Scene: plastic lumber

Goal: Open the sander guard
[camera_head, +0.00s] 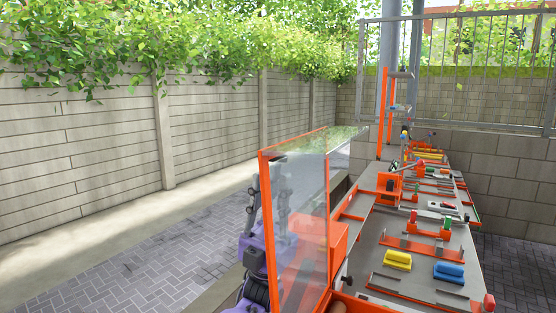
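The sander guard (312,215) is a clear pane box with orange edges, upright in the lower middle of the head view. Its clear top (325,140) reaches back to the right. My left arm, purple and dark grey, rises at the guard's left edge. My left gripper (281,168) is dark grey and shows partly through the clear pane. I cannot tell whether it touches the guard, nor whether its fingers are open or shut. An orange body (335,245) shows behind the guard's right edge. My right gripper is not in view.
A long grey bench (410,262) runs back on the right, with a yellow block (397,260), a blue block (449,271) and several orange fixtures. A block wall (90,150) stands at left. The paving (130,265) between is clear.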

